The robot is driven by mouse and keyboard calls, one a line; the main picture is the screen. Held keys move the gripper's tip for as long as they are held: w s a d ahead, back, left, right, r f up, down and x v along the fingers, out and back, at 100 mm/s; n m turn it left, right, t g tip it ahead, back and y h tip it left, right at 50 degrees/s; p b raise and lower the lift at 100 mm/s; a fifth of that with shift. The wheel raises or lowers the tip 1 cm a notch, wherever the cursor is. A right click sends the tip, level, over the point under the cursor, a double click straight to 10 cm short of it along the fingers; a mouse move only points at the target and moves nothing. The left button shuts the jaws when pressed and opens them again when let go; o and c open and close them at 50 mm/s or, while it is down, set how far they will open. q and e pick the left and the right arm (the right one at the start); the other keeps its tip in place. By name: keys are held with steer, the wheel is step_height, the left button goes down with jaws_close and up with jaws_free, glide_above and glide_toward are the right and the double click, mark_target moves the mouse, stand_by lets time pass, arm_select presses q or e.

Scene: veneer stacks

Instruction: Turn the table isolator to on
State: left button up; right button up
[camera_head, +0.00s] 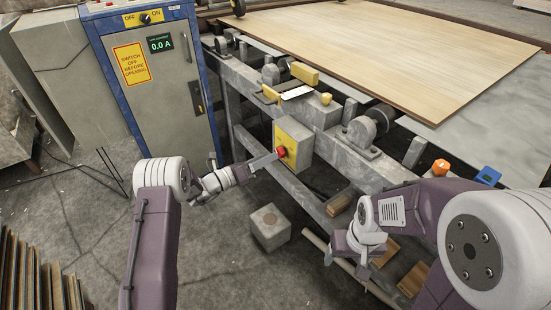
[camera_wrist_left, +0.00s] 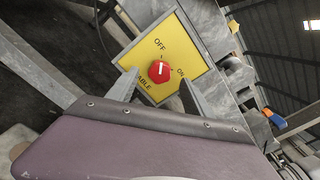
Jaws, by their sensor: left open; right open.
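The table isolator is a red knob (camera_head: 281,151) on a yellow plate, on a grey box (camera_head: 305,150) fixed to the table frame. In the left wrist view the red knob (camera_wrist_left: 154,77) carries a white mark that points towards OFF; ON is printed to the right of it. My left gripper (camera_head: 268,161) is open in front of the plate. In the left wrist view its fingers show on either side of the knob; contact cannot be told. My right gripper (camera_head: 352,258) is empty, low by the frame at the right, apart from the isolator.
A blue and grey cabinet (camera_head: 178,110) with its own OFF/ON switch (camera_head: 145,18) stands behind my left arm. A wooden sheet (camera_head: 400,50) lies on the table. A concrete block (camera_head: 270,228) stands below.

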mark_target(281, 152)
arm_select(q)
steer(key=b+x, duration=0.1)
steer(key=x, duration=0.3)
steer(key=shift+w+d, duration=0.1)
steer(key=shift+d, duration=0.15)
jaws_close()
steer(key=shift+m, duration=0.3)
steer(key=shift+f+m+b, duration=0.1)
steer(key=shift+m+b, duration=7.1)
steer(key=shift+m, duration=1.6)
